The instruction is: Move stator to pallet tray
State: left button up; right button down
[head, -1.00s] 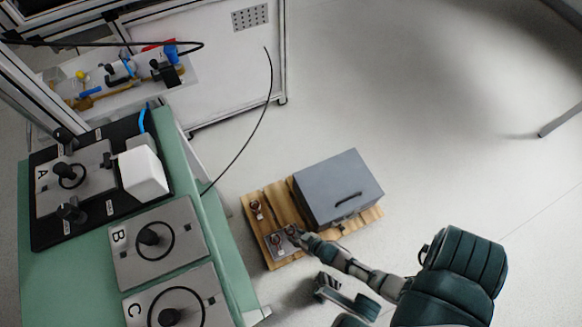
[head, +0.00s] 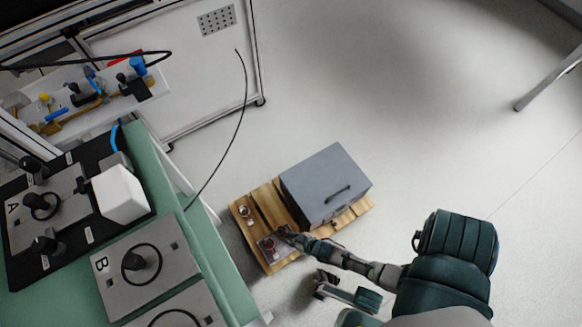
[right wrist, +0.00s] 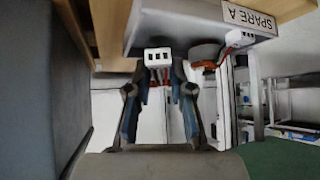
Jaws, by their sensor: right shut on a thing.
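My right gripper (head: 284,234) reaches down to a small grey tray (head: 287,246) on the wooden pallet. A stator (head: 269,243) sits on that tray, at the fingertips. In the right wrist view, my right gripper (right wrist: 158,92) has its fingers on either side of red and dark wires under a white connector (right wrist: 158,57). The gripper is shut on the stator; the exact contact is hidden. The tray (right wrist: 190,22) there carries the label "SPARE A". A second stator (head: 246,212) sits at the pallet's left end. My left gripper is not seen.
A grey box (head: 325,187) with a handle covers the right of the wooden pallet (head: 265,195), close beside my gripper. A green bench (head: 205,255) with plates A and B stands to the left. A black cable (head: 238,120) hangs near the pallet. Floor beyond is clear.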

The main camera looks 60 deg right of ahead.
jog(key=shift+s+f, duration=0.1)
dwell(0.3)
jog(key=shift+s+a+f+b, duration=0.1)
jog(key=shift+s+f+b, duration=0.25)
jog(key=shift+s+f, duration=0.2)
jog(key=shift+s+f, duration=0.1)
jog(key=shift+f, duration=0.35)
dwell(0.5)
jog(key=c, duration=1.1)
grip_release()
jog(key=shift+c, duration=0.2)
jog(key=shift+o, duration=1)
jog(key=shift+f, duration=0.1)
jog(key=shift+s, duration=0.1)
